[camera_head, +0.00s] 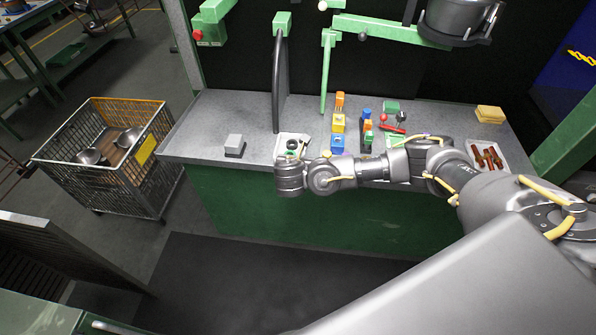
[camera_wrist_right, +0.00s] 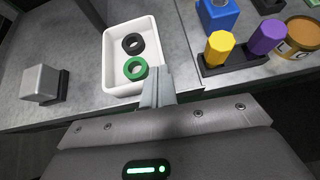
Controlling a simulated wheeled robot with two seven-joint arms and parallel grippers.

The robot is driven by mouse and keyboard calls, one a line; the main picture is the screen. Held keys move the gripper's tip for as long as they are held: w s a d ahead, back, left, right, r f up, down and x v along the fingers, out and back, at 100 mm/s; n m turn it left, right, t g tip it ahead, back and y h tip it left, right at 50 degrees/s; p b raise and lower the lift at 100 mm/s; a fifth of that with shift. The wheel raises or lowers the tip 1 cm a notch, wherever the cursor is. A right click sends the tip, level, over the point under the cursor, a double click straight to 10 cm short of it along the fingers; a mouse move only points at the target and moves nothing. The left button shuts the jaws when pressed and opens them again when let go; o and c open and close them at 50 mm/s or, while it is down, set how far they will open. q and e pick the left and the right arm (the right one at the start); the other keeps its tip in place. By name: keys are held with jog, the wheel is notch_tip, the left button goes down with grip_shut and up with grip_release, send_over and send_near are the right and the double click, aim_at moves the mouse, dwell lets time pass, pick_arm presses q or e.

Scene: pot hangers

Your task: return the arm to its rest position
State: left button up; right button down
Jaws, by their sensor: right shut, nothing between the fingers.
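My right arm (camera_head: 335,172) reaches in from the right across the front of the grey workbench (camera_head: 205,130). Its hand is beside the front edge, just in front of a white tray (camera_head: 292,147); the fingers are hidden in the head view. In the right wrist view my right gripper (camera_wrist_right: 156,76) is shut and empty. Its fingers overlap the right wall of the white tray (camera_wrist_right: 112,62) in the picture; I cannot tell whether they touch it. A black ring (camera_wrist_right: 133,44) and a green ring (camera_wrist_right: 136,69) lie in the tray. My left gripper is not in view.
A grey block (camera_head: 234,142) stands left of the tray. Coloured blocks (camera_head: 338,122) and a red-handled tool (camera_head: 390,127) lie right of it. A green hanger frame (camera_head: 390,28) holds a pot (camera_head: 458,18) above. A wire cart (camera_head: 110,150) stands left; dark floor mat in front is clear.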

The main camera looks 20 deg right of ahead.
jog(key=shift+s+a+r+b, duration=0.1)
jog(key=shift+s+a+b, duration=0.15)
jog(key=shift+s+a, duration=0.55)
jog(key=shift+s+a+b, duration=0.2)
jog(key=shift+s+a, duration=0.35)
jog(key=shift+s, duration=0.45)
notch_tip(320, 180, down, 17)
jog(key=a+m+g+y, duration=0.3)
jog(key=m, duration=0.4)
jog(key=s+d+f+m+g+y, duration=0.1)
jog(key=s+f+m, duration=0.2)
jog(key=f, duration=0.3)
jog(key=s+d+f+m+y, duration=0.1)
jog(key=s+f+m, duration=0.25)
jog(key=f, duration=0.25)
jog(key=s+d+f+m+g+y, duration=0.1)
jog(key=s+d+f+m, duration=0.15)
jog(key=s+f, duration=0.45)
jog(key=s+d+f+m+g, duration=0.1)
jog(key=s+f+m, duration=0.2)
jog(key=s+f, duration=0.45)
jog(key=s+f+m+g, duration=0.1)
jog(key=s+f+m, duration=0.1)
jog(key=s, duration=1.1)
jog(key=s+d+f+m+g, duration=0.1)
jog(key=s+f+m, duration=0.2)
jog(key=s, duration=1.1)
jog(key=m, duration=0.2)
jog(key=shift+s+d+f+m, duration=0.15)
jog(key=shift+s+m, duration=0.15)
